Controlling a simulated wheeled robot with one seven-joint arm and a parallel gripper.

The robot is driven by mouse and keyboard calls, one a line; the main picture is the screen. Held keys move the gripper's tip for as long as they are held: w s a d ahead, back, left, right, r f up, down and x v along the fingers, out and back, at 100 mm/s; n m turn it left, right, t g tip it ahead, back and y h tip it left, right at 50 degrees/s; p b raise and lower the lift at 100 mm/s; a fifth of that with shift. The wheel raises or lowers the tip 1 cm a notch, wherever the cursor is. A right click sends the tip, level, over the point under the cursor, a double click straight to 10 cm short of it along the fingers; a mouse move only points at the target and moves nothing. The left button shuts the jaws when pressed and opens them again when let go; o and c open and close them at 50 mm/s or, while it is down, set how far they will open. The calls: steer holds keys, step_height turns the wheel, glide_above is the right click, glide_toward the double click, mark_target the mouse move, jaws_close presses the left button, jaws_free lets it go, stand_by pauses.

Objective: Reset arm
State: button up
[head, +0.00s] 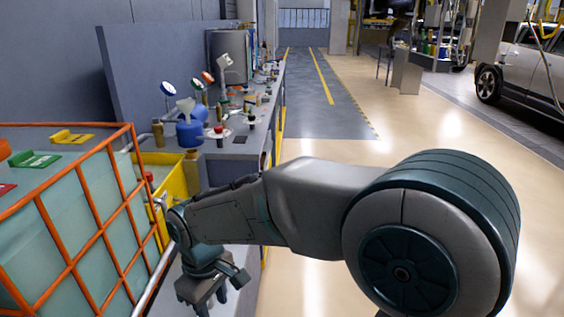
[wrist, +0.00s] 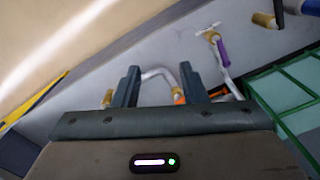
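My gripper (head: 208,297) hangs at the lower left of the head view, at the end of my grey and teal arm. It is low beside the orange-framed tank and the grey bench side. In the wrist view my gripper (wrist: 160,72) shows two dark fingers spread apart. Nothing is clamped between them. A bent silver pipe (wrist: 158,73) shows beyond and between the fingers, with an orange piece near the right finger. I cannot tell how far the pipe is from the fingertips.
A translucent tank in an orange cage (head: 75,262) stands at the left. A yellow bin (head: 172,178) and a bench with a blue jug (head: 190,132) and several small items lie beyond. A purple-handled tool (wrist: 222,52) shows in the wrist view.

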steer(key=w+d+r+m+t+p, duration=0.1)
steer(key=d+r+m, duration=0.2)
steer(key=d, duration=0.6)
steer(key=d+r+m+t+p, duration=0.15)
steer(key=d+r+m, duration=0.25)
steer(key=d, duration=0.5)
steer(key=s+d+r+m+p, duration=0.2)
steer(key=s+d+m, duration=0.4)
steer(key=d, duration=0.5)
steer(key=shift+d+r+t, duration=0.15)
steer(key=shift+d+t, duration=0.2)
steer(key=shift+d, duration=0.05)
steer(key=shift+a, duration=0.1)
